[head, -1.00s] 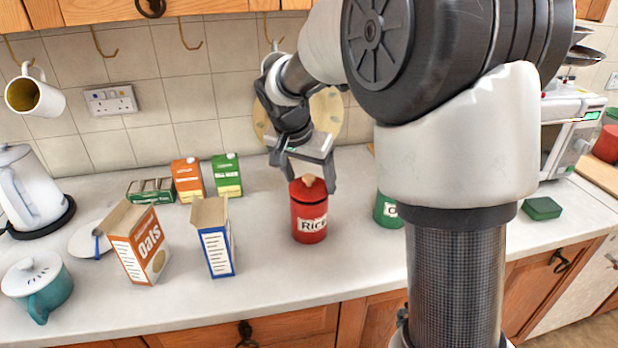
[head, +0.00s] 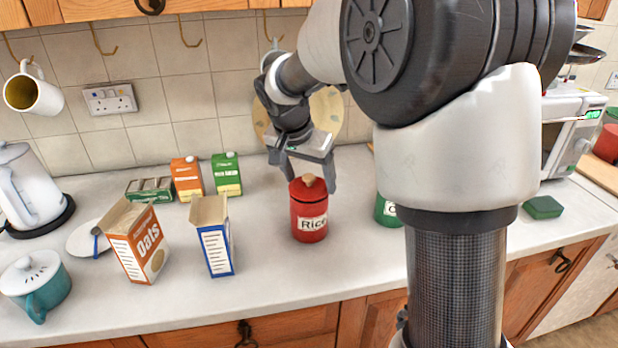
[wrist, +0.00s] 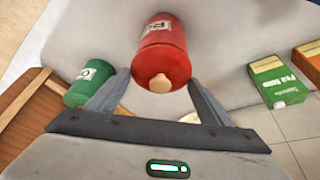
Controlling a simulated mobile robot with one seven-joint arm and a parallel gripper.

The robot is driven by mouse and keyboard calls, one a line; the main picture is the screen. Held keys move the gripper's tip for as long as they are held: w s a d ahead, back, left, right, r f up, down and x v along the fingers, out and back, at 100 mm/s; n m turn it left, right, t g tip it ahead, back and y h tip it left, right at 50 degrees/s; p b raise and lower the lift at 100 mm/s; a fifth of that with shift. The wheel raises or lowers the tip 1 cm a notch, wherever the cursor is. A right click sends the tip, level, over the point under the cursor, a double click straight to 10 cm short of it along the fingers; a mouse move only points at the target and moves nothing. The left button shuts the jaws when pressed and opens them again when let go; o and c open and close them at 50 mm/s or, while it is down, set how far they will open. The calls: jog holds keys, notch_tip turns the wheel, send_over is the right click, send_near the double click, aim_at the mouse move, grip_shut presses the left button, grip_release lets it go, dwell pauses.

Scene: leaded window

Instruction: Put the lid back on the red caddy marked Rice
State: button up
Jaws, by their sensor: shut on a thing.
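The red caddy (head: 310,229) with the white Rice label stands upright on the counter below my gripper (head: 310,184). Its red lid (head: 301,191) has a pale wooden knob and sits at the caddy's top, with a dark line between lid and body. I cannot tell whether it is fully seated. My gripper is shut on the lid, one finger on each side. In the wrist view the lid (wrist: 160,68) and knob show between the fingers, and the caddy (wrist: 162,30) lies beyond.
A green caddy (head: 388,212) stands to the right, partly hidden by my arm. To the left stand an open blue-edged box (head: 213,240), an Oats box (head: 140,245) and orange and green cartons (head: 227,175). The counter in front of the red caddy is clear.

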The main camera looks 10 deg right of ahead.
dwell(0.4)
jog(key=o, duration=1.1)
jog(key=shift+o, duration=0.6)
jog(key=shift+r+p, duration=2.25)
jog(key=shift+r, duration=1.25)
grip_shut()
